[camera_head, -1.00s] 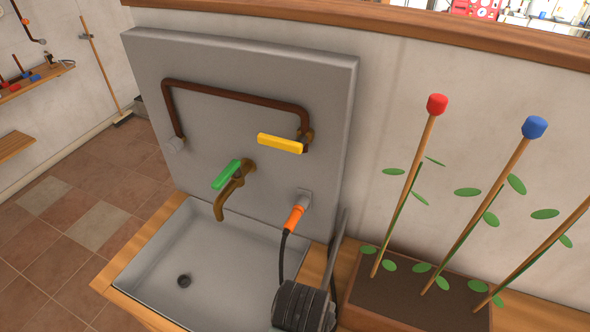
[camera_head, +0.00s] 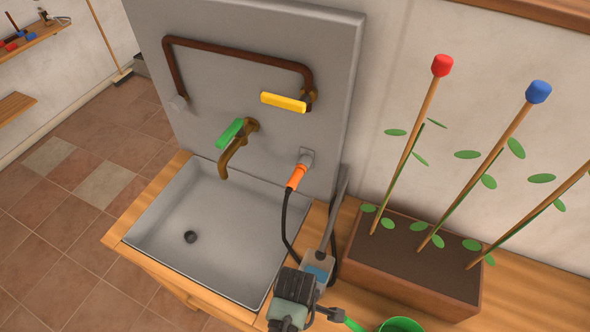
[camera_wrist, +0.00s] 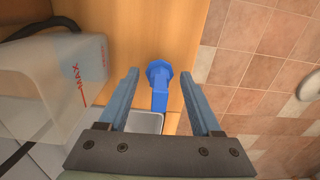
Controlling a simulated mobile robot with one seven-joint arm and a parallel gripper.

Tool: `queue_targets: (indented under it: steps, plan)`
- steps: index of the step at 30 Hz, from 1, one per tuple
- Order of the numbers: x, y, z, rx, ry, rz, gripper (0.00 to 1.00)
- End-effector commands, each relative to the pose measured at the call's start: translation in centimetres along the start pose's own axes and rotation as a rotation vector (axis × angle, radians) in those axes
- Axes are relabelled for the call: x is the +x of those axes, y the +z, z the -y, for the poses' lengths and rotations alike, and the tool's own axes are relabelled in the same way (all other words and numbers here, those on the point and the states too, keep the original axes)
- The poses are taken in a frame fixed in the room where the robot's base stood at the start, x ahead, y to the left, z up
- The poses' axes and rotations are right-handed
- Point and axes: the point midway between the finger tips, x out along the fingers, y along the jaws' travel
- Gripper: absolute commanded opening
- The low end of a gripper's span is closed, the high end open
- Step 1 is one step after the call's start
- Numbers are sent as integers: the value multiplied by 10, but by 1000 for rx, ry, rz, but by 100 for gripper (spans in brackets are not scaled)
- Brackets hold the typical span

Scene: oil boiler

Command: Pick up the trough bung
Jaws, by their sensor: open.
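A blue piece (camera_wrist: 158,76) with a wide faceted head and a narrower stem shows in the wrist view; it looks like the bung. My gripper (camera_wrist: 159,82) is open, with one finger on each side of the blue piece and visible gaps on both sides. I cannot tell how far below the fingertips it is. The trough (camera_head: 205,225) is a grey basin in the head view, with a dark drain hole at its bottom.
A translucent container (camera_wrist: 65,75) with a red marking and a dark hose is close left of my gripper. A planter (camera_head: 410,265) stands right of the trough, with a green pot (camera_head: 400,325) in front. A tap (camera_head: 237,150) overhangs the trough. Tiled floor (camera_wrist: 260,60) lies right in the wrist view.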

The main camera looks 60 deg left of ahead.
Motion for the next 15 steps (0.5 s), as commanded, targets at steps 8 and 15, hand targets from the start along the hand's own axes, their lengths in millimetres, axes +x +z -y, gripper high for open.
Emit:
queue_targets:
  steps: [8,15]
  plan:
    - [10,0,0,0,1,0,66]
    - [9,0,0,0,1,0,38]
